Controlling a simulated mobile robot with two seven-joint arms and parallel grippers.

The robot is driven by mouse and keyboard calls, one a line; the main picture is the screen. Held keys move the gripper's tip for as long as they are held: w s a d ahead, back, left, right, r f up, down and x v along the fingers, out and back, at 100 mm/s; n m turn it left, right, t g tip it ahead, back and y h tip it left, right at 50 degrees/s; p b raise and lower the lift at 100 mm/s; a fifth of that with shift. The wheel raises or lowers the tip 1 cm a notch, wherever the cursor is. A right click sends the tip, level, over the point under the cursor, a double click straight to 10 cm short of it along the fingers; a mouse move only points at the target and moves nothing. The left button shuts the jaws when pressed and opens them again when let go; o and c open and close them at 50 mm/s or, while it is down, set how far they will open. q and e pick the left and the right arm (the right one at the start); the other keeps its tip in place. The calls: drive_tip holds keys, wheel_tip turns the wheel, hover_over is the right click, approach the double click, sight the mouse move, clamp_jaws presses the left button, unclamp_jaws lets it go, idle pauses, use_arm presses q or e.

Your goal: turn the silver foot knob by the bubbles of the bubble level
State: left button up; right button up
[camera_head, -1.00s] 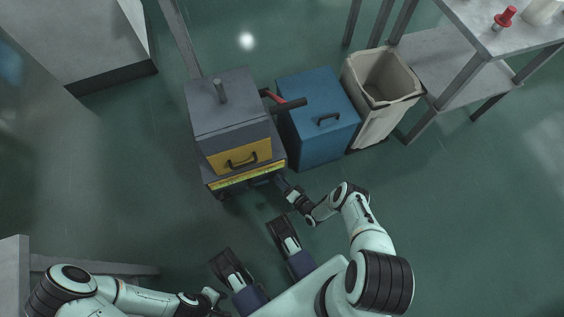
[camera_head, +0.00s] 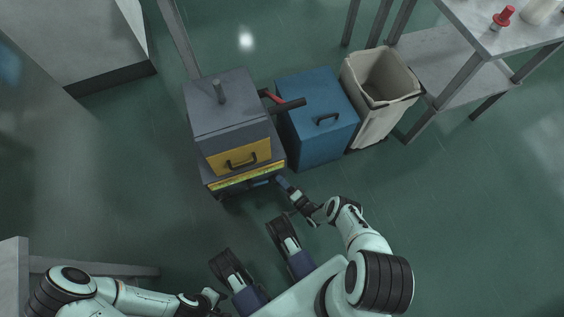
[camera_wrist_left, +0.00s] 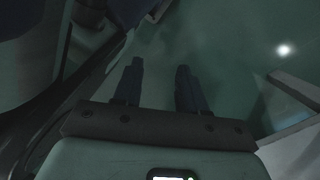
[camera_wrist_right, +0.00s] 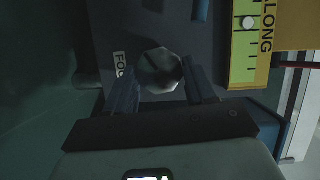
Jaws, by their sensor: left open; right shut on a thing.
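The silver foot knob (camera_wrist_right: 160,72), a faceted knob, sits between the fingers of my right gripper (camera_wrist_right: 165,92), which is shut on it. In the head view my right gripper (camera_head: 282,184) is at the lower right front corner of the machine (camera_head: 232,130). The bubble level (camera_wrist_right: 243,62) is a yellow-green strip to the right of the knob; one white bubble (camera_wrist_right: 249,22) shows near the upper picture edge. In the head view the level (camera_head: 246,178) is a thin strip, its bubbles too small to read. My left gripper (camera_wrist_left: 158,82) is open and empty, away from the machine.
A label (camera_wrist_right: 120,65) beside the knob is partly hidden by a finger. A blue cabinet (camera_head: 320,140) and a beige bin (camera_head: 380,85) stand right of the machine. A metal table (camera_head: 490,45) is at the upper right. The floor in front is clear.

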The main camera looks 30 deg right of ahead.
drive_tip(key=shift+w, duration=0.1)
drive_tip(key=o, duration=1)
drive_tip(key=shift+o, duration=0.2)
use_arm(q)
drive_tip(key=shift+t, duration=0.9)
drive_tip(key=w, duration=0.1)
drive_tip(key=w+r+p, duration=0.1)
drive_tip(key=w, duration=0.1)
drive_tip(key=w+r+p, duration=0.1)
drive_tip(key=w, duration=0.1)
drive_tip(key=shift+d+r, duration=0.25)
drive_tip(key=shift+d, duration=0.05)
use_arm(e)
drive_tip(key=s+d, duration=0.2)
drive_tip(key=s, duration=1.1)
drive_tip(key=shift+s+r, duration=0.15)
drive_tip(key=shift+r, duration=0.1)
